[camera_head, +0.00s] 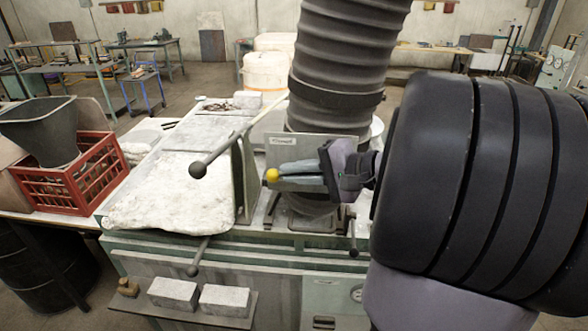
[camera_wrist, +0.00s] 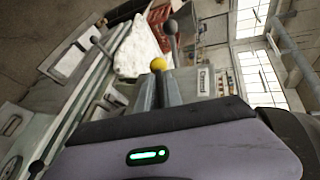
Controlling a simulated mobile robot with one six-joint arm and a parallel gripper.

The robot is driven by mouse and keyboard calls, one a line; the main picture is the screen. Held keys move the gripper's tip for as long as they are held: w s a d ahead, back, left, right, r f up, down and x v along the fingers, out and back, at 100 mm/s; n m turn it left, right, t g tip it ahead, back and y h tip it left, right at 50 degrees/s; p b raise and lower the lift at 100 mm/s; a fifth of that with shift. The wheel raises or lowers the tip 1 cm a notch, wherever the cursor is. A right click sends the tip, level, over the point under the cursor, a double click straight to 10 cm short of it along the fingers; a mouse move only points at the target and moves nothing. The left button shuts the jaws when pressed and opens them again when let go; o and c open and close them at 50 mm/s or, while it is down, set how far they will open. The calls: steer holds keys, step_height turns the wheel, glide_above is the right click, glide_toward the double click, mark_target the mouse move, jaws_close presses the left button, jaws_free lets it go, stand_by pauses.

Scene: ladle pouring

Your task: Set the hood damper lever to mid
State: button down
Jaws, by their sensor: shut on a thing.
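My gripper (camera_head: 283,178) is in front of a grey plate (camera_head: 340,148) with a small label, at the foot of the ribbed hood duct (camera_head: 346,50). Its fingers are shut at a yellow ball knob (camera_head: 271,175), which I take to be the damper lever's end. The knob sticks out just past the fingertips; the rest of that lever is hidden by the fingers. In the wrist view the yellow knob (camera_wrist: 158,64) shows at the tips of my gripper (camera_wrist: 158,82). The label's text and any position marks are too small to read.
A long lever with a dark ball (camera_head: 197,170) juts out left of my gripper. Another dark-knobbed lever (camera_head: 193,271) hangs at the bench front, above two pale bricks (camera_head: 200,297). A red crate (camera_head: 70,185) with a grey hopper (camera_head: 40,128) stands at left.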

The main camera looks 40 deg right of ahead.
steer(key=shift+s+d+f+n+g+h, duration=0.15)
steer(key=shift+s+f+n+g+h, duration=0.1)
steer(key=shift+f+g+h, duration=0.35)
steer(key=shift+s+d+f+n+g+h, duration=0.1)
steer(key=shift+d+f+n+g+h, duration=0.15)
steer(key=shift+g, duration=0.55)
steer(key=shift+s+d+f+n+g+h, duration=0.1)
steer(key=shift+s+f+n+g+h, duration=0.1)
steer(key=shift+f+g+h, duration=0.4)
steer(key=shift+r, duration=0.15)
steer(key=c, duration=1.5)
jaws_free()
steer(key=shift+s, duration=0.1)
steer(key=p+v, duration=0.1)
steer(key=v, duration=1.6)
steer(key=shift+d+r, duration=0.15)
steer(key=shift+r, duration=0.15)
